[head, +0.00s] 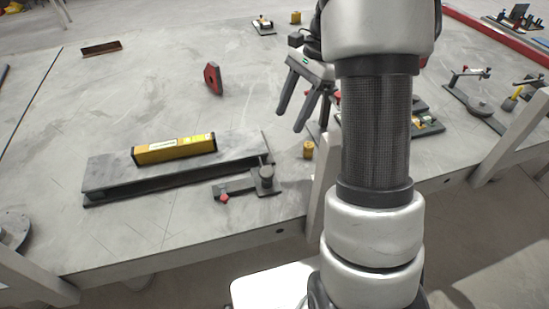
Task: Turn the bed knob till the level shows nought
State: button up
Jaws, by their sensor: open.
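A yellow level (174,149) with dark ends lies on top of a long grey metal bed (108,172) at the left front of the table. A pale label or window shows on the level, but its reading is too small to tell. A dark round knob (266,174) stands at the bed's right end. A flat dark bracket with a small red tip (224,198) lies just in front of it. My gripper (291,121) is open and empty, with its fingers pointing down, beyond the knob and a little to its right, apart from it. Nothing is between the fingers.
A small brass cylinder (308,150) stands just right of the knob. My arm hides part of the right side, where clamp-like fixtures (476,101) stand. The table's left and back middle are mostly clear.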

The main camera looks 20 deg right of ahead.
aim_at(267, 171)
jog(key=b+x, duration=0.2)
jog(key=x, duration=1.5)
jog(key=shift+a+f+b, duration=0.1)
jog(key=shift+b, duration=0.2)
jog(key=c, duration=1)
